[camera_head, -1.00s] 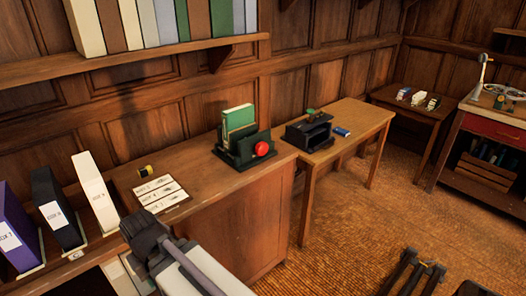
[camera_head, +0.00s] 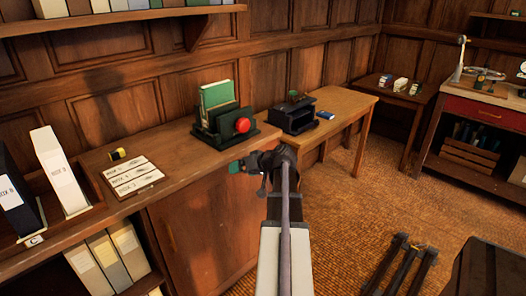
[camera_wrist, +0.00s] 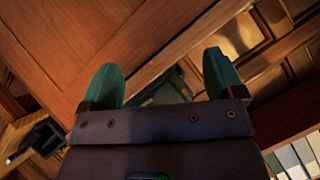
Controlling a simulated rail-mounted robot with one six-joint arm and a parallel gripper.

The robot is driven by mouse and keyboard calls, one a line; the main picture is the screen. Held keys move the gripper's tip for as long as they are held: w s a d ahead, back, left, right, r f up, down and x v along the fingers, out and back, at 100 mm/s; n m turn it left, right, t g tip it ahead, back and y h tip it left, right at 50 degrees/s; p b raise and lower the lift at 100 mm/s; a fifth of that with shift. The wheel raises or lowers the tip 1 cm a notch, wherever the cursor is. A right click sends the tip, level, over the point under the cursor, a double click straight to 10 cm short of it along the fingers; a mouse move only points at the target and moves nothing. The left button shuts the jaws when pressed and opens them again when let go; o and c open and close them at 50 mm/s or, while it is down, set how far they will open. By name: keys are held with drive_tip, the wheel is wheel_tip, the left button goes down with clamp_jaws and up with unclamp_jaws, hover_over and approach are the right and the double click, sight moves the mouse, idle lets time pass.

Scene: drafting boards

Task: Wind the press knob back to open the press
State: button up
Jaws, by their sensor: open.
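The press (camera_head: 210,135) is a dark green stand on the wooden cabinet top, with green books (camera_head: 216,96) upright in it. Its round red knob (camera_head: 242,125) faces the front right. My gripper (camera_head: 238,166) is in front of the cabinet edge, below the knob in the picture and apart from it. In the wrist view my gripper (camera_wrist: 160,62) has its two teal fingers spread with nothing held between them. A dark green shape, likely part of the press, shows behind the fingers there; I cannot make out the knob in that view.
A yellow-and-black roll (camera_head: 118,154) and a board with labels (camera_head: 132,177) lie left on the cabinet top (camera_head: 175,160). Binders (camera_head: 57,172) stand at far left. A lower table (camera_head: 350,102) with a black box (camera_head: 292,115) is to the right. The floor at right is partly open.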

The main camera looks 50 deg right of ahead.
drive_tip(key=d+r+t+h, duration=0.2)
drive_tip(key=d+r+t, duration=0.1)
drive_tip(key=d, duration=0.6)
drive_tip(key=n+t+h, duration=0.3)
drive_tip(key=n, duration=0.1)
approach(246, 127)
drive_tip(key=shift+y, duration=0.4)
drive_tip(key=w, duration=0.4)
drive_tip(key=w+d, duration=0.1)
drive_tip(key=w, duration=0.6)
drive_tip(key=shift+w+d, duration=0.3)
drive_tip(key=shift+d, duration=0.1)
